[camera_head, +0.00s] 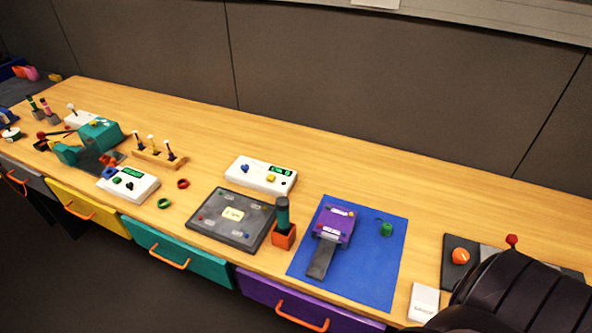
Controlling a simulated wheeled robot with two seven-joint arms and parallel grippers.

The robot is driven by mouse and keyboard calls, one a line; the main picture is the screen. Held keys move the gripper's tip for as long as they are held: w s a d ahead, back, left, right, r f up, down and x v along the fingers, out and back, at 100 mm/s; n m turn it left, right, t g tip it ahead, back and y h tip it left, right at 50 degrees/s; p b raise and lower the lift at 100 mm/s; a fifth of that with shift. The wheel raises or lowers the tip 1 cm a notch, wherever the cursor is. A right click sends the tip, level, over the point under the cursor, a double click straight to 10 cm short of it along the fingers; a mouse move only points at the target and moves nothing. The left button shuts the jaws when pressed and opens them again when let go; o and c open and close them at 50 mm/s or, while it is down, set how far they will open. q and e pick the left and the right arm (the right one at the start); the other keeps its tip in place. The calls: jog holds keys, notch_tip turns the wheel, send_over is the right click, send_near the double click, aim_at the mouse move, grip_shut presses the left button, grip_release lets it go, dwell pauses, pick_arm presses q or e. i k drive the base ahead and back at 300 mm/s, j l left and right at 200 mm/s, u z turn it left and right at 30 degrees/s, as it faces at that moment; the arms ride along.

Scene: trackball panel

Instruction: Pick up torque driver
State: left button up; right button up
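What looks like the torque driver (282,214) has a dark teal handle and stands upright in a small orange holder (284,238) near the front edge of the table. Its lower end is hidden in the holder. It stands between a dark grey panel on its left and a blue mat on its right. Neither of my grippers shows in the head view. A dark arm part of mine fills the lower right corner, well to the right of the driver, and no fingers are visible on it.
The dark panel (208,224) lies just left of the holder. The blue mat (355,276) bears a purple device (336,222) and a green knob (386,230). A white control box (260,177) stands behind. Bare wood (440,190) lies at the back right. Drawers line the front.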

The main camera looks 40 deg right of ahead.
aim_at(282, 202)
jog(key=z, duration=0.9)
jog(key=k+l, duration=0.05)
